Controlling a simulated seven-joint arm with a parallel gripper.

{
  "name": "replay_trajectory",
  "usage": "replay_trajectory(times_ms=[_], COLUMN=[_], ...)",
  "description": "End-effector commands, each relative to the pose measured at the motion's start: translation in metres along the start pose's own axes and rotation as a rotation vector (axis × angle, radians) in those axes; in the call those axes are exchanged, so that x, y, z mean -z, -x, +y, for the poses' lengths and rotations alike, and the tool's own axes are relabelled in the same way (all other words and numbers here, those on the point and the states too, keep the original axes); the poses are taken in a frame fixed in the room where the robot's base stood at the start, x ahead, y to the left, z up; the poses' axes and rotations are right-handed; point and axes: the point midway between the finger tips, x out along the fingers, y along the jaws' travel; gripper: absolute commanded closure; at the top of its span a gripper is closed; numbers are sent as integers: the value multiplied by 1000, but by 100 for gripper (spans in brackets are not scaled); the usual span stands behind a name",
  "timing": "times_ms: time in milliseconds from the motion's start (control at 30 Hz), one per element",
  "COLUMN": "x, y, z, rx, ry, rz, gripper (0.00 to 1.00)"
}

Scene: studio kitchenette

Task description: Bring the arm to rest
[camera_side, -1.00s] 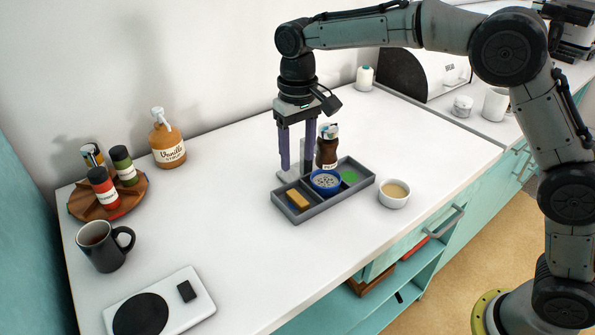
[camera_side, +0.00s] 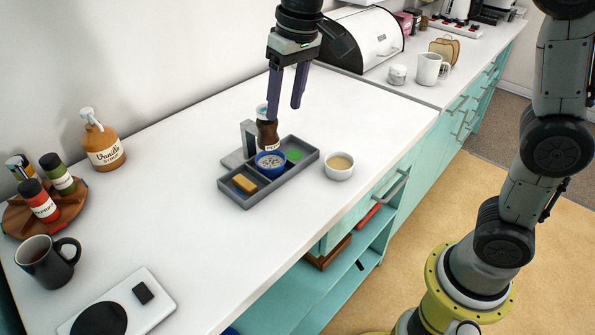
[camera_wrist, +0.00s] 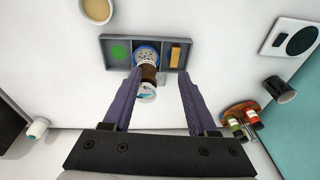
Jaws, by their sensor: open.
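My gripper (camera_side: 285,106) is open and empty, with its two purple fingers pointing down above the counter, behind the grey tray. The jar (camera_wrist: 147,75) stands near the tray's back edge. The grey tray (camera_side: 233,199) has compartments with a yellow-brown block (camera_side: 245,184), a blue bowl (camera_side: 270,162) and a green patch (camera_side: 293,155).
A small white bowl (camera_side: 339,166) sits right of the tray. A grey stand (camera_side: 249,140) is behind it. A bread box (camera_side: 372,40) is behind. The front middle counter is clear.

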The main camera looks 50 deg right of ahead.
Motion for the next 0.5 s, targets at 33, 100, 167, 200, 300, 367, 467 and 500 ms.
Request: replay_trajectory(times_ms=[33, 100, 167, 200, 300, 367, 467, 500], x=[-18, -43, -64, -79, -118, -140, -175, -187], y=[12, 22, 28, 30, 32, 30, 22, 18], z=[12, 27, 39, 46, 63, 72, 84, 88], rx=[2, 2, 1, -1, -8, -14, -25, -30], ry=[0, 5, 9, 12, 20, 25, 33, 38], rz=[31, 67, 99, 121, 172, 204, 251, 267], gripper=[42, 42, 42, 42, 42, 42, 42, 42])
